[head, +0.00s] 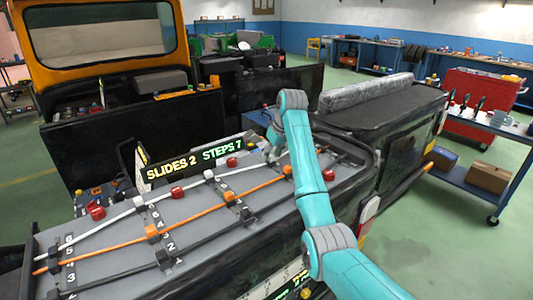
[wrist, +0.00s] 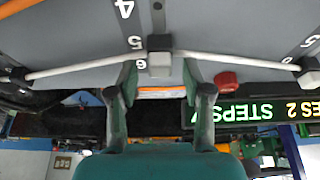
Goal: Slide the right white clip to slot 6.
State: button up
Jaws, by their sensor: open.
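The right white clip (wrist: 160,63) sits on its dark rail beside the printed 6, with the white rod running through it. My gripper (wrist: 159,82) is open. Its two fingers stand on either side of the clip's near end, with gaps visible and nothing gripped. In the head view my gripper (head: 271,156) is at the far right of the panel and largely hides this clip. The middle white clip (head: 209,175) and left white clip (head: 139,202) are on rails further left. The middle one also shows at the wrist view's right edge (wrist: 308,76).
The orange rod (head: 200,213) and its orange clips lie nearer than the white rod (head: 170,190). A red part (wrist: 225,81) is close beside my gripper, at the panel's far edge. A lit sign (head: 195,165) stands behind the panel, reading "SLIDES 2 STEPS 7".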

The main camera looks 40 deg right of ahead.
jog(key=shift+w+f, duration=0.1)
jog(key=shift+f, duration=0.05)
grip_shut()
jog(key=shift+w, duration=0.1)
jog(key=shift+w+a, duration=0.1)
jog(key=shift+w, duration=2.15)
grip_release()
jog(key=shift+w, duration=0.1)
